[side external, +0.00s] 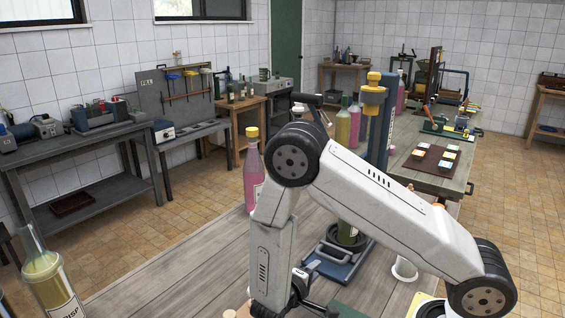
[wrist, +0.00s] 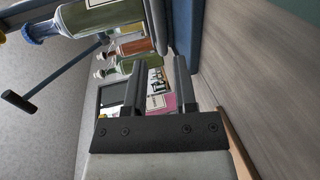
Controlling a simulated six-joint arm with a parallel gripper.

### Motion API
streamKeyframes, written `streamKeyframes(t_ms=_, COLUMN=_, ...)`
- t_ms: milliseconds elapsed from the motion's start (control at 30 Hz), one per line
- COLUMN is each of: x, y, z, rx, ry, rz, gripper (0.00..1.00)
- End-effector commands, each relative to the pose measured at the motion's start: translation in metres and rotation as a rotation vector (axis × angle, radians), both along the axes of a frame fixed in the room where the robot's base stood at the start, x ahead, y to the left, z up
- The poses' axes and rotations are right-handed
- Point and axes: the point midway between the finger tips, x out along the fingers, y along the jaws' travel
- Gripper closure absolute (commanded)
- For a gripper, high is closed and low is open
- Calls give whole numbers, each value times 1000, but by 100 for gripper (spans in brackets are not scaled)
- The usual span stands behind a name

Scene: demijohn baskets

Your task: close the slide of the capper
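The capper is a blue stand with an upright column (side external: 382,140), a yellow head (side external: 374,96) and a blue base (side external: 338,262). A dark bottle stands on the base, mostly hidden behind my arm. I cannot tell which part is the slide or how far it is open. In the wrist view a blue part (wrist: 187,25), likely of the capper, lies just beyond my right finger. My gripper (wrist: 162,62) is open, with nothing visible between its fingers. In the side view it is low at the left of the base, largely hidden by my forearm.
A pink bottle with a yellow cap (side external: 252,172) stands left of my arm. Another bottle (side external: 48,275) is at the near left. In the wrist view a bottle with a blue cap (wrist: 95,17) and a black-handled rod (wrist: 18,102) show.

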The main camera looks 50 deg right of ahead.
Motion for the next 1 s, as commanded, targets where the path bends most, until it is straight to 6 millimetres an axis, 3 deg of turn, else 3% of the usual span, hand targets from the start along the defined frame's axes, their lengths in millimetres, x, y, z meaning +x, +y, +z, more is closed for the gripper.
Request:
streamKeyframes(t_ms=700, x=-1, y=-64, z=-14, rx=0, ry=1, rz=-3, gripper=65)
streamKeyframes(t_ms=1000, x=0, y=-73, z=-16, rx=1, ry=0, rz=-1, gripper=65)
